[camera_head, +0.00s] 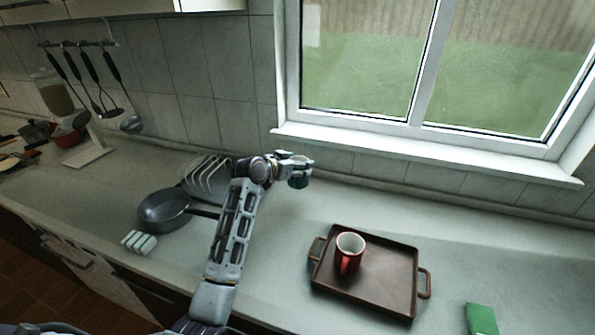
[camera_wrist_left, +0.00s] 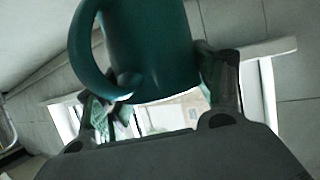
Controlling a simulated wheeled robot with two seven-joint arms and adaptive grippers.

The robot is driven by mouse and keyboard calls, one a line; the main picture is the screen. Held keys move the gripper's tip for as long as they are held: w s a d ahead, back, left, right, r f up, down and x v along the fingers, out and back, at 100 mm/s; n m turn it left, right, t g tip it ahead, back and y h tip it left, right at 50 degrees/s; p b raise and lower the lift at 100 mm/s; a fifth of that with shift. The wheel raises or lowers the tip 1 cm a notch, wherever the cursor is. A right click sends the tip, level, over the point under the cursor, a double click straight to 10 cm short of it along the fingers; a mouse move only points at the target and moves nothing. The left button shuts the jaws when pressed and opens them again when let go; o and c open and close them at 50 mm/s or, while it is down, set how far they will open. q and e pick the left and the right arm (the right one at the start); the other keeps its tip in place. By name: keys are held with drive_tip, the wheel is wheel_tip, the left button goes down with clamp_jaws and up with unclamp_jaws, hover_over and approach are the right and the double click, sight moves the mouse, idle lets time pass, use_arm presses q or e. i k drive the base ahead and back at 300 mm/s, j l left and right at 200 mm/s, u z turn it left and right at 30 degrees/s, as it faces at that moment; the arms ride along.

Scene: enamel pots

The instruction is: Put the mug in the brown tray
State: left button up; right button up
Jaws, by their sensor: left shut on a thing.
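A dark green mug (camera_wrist_left: 152,50) with a handle fills the top of the left wrist view. My left gripper (camera_head: 297,169) is shut on it. In the head view only a small part of this green mug (camera_head: 299,183) shows below the fingers, above the counter near the wall. The brown tray (camera_head: 386,292) lies on the counter to the right of and nearer than my left gripper. A red mug (camera_head: 349,258) with a pale inside stands upright in the tray, towards its left end. My right gripper is not in view.
A dark pan (camera_head: 165,208) and a wire rack (camera_head: 203,174) are left of my arm, with a small white object (camera_head: 139,242) nearby. A green block (camera_head: 481,319) lies right of the tray. The right part of the tray is bare. A window sill (camera_head: 425,152) runs behind.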

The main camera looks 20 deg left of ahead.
sight(387, 281)
drive_tip(key=k, duration=1)
